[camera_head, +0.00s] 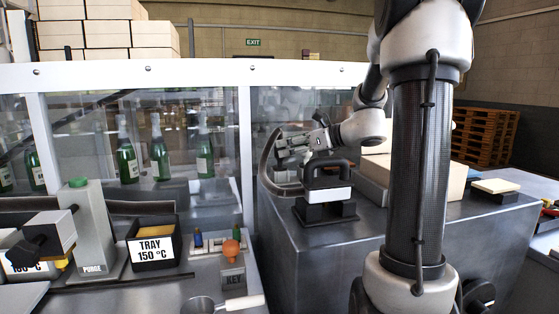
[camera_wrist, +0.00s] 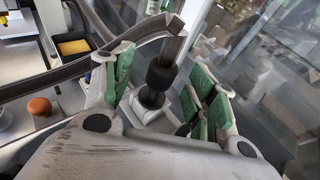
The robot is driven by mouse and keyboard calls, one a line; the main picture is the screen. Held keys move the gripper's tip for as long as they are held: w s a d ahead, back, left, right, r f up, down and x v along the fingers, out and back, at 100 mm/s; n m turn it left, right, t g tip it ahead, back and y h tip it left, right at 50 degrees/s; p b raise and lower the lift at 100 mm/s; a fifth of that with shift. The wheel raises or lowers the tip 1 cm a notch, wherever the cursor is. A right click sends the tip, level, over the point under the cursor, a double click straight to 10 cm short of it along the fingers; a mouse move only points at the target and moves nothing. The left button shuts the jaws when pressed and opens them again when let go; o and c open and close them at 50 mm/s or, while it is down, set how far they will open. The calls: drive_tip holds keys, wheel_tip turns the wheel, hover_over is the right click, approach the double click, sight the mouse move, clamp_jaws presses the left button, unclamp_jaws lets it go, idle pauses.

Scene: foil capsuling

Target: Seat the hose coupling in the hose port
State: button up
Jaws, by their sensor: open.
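My gripper (camera_wrist: 163,72) is open, its green-padded fingers spread on either side of the black hose coupling (camera_wrist: 162,76). There is a visible gap between the coupling and each finger. A dark hose (camera_wrist: 70,78) arches in from the left and bends down into the coupling. A dark collar with a silvery rim (camera_wrist: 152,97), perhaps the port, shows directly under the coupling; I cannot tell how deep the coupling sits. In the head view my gripper (camera_head: 294,148) is at the hose loop (camera_head: 267,160), above the metal bench's left edge. The coupling cannot be made out there.
A black-handled device with a white front (camera_head: 328,194) stands close right of my gripper on the metal bench (camera_head: 400,228). A clear guard panel with a white frame (camera_head: 245,150) stands behind. The tray (camera_head: 154,251), purge post (camera_head: 93,228) and orange knob (camera_head: 231,249) are left.

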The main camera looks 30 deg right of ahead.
drive_tip(key=x, duration=0.4)
drive_tip(key=shift+w+d+r, duration=0.1)
drive_tip(key=shift+w, duration=0.2)
drive_tip(key=c, duration=1.2)
drive_tip(key=shift+r, duration=0.1)
